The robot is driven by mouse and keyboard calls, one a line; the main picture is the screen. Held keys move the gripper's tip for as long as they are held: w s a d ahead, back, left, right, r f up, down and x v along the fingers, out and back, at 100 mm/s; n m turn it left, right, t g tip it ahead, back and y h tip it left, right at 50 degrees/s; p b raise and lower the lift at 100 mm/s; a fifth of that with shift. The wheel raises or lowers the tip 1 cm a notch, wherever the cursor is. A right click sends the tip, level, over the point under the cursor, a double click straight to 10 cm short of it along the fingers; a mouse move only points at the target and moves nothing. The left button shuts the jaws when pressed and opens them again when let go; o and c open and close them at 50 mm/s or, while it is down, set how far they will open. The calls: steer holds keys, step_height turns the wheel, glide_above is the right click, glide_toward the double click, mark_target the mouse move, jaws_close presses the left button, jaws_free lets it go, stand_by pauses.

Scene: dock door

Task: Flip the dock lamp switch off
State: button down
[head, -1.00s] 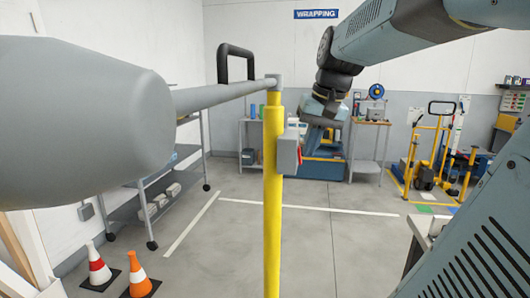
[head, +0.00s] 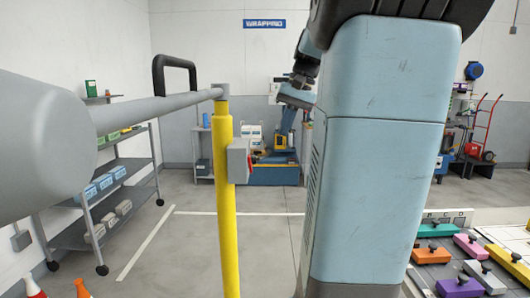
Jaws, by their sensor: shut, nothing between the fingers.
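A small grey switch box (head: 238,161) is fixed to the right side of a yellow post (head: 227,200), left of centre in the head view. A red lever (head: 250,160) shows at its right edge; its exact position is too small to tell. My gripper (head: 294,96) is at the end of my arm, above and to the right of the box in the picture, apart from it. It is shut and empty. Its fingertips are hard to make out against the blue machine behind. My arm's large pale-blue link covers the middle right of the view.
A grey barrier arm (head: 155,108) with a black handle (head: 174,72) runs left from the post top. Shelving (head: 100,222) stands along the left wall and cones at the bottom left. A table with coloured knobbed blocks (head: 432,256) is at lower right.

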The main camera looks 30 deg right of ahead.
steer(key=shift+w+a+f, duration=0.65)
steer(key=shift+a+f, duration=0.35)
steer(key=shift+f, duration=0.65)
steer(key=shift+w+a+f, duration=0.7)
steer(key=shift+a+f, duration=0.25)
steer(key=shift+f, duration=0.65)
steer(key=shift+w+a+f, duration=0.65)
steer(key=shift+a+f, duration=0.35)
steer(key=shift+f, duration=0.65)
steer(key=shift+d, duration=0.15)
